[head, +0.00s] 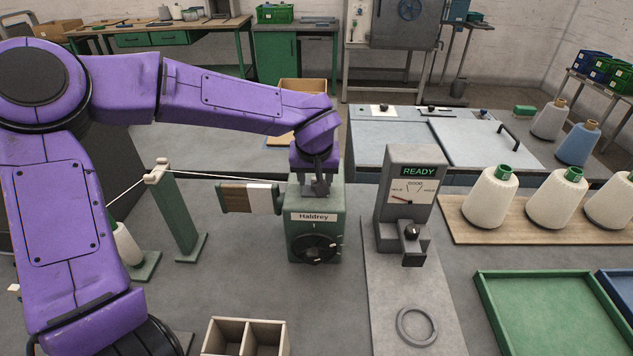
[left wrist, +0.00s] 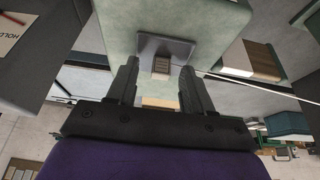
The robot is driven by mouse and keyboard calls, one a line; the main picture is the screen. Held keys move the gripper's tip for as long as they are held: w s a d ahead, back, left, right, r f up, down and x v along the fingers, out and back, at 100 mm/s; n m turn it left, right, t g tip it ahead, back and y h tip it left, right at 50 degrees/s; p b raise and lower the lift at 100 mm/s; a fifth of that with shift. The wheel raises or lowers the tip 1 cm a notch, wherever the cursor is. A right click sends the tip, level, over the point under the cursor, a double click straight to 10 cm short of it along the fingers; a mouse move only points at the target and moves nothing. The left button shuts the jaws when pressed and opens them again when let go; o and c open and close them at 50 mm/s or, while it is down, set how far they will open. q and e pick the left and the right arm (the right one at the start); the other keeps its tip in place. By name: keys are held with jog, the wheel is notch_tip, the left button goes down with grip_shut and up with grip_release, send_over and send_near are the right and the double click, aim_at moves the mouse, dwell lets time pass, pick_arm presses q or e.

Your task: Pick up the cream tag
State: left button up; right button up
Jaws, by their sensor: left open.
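My left gripper (head: 318,184) points down at the top of the green winder box (head: 314,233), which bears a "Haldrey" label and a black dial. In the left wrist view the gripper (left wrist: 160,78) is open. Its two dark fingers stand apart, with a grey plate (left wrist: 178,46) and a small ribbed brownish piece (left wrist: 162,64) showing between and beyond them; I cannot tell whether they touch anything. No cream tag can be made out for certain. A small cream piece (head: 13,288) shows at the far left, beside my purple arm; it is too small to identify. My right gripper is out of view.
A brown-and-white wound spool (head: 250,197) sticks out left of the box, with yarn running to a green post (head: 176,215). A grey gauge reading READY (head: 408,190) stands to the right. Cream cones (head: 490,197), a grey ring (head: 416,325), a divided box (head: 245,335) and a green tray (head: 550,310) surround it.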

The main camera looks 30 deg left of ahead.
pick_arm(q)
jog(key=shift+s+r, duration=0.1)
jog(key=shift+s, duration=0.05)
jog(key=c, duration=0.8)
notch_tip(320, 180, up, 3)
jog(key=shift+f, duration=0.2)
jog(key=s+d+r+p, duration=0.3)
jog(key=s+d+r, duration=0.3)
jog(key=d+r, duration=0.6)
jog(key=shift+s+d+r, duration=0.15)
jog(key=shift+s+r, duration=0.05)
jog(key=shift+r, duration=0.45)
